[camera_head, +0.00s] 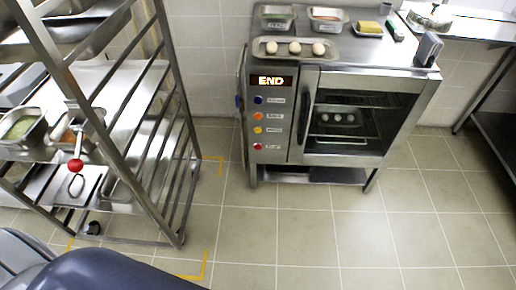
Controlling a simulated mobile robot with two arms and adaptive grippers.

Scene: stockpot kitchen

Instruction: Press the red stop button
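The red button (257,146) is the lowest in a column of buttons on the left front panel of a steel oven (340,85). Above it on the panel are a yellow button (258,130), an orange button (258,115) and a blue button (258,99). Small labels beside them are too small to read. The lit display (271,81) above them reads "END". The oven door (360,112) is shut, and a tray with several round pale items shows through its glass. Neither of my grippers is in view.
A wheeled steel rack (158,185) with trays stands at the left, with a red ball-shaped thing (75,165) on it. A tray of pale round items (295,48), containers and a yellow block (369,27) sit on the oven. The tiled floor (330,225) before the oven is clear.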

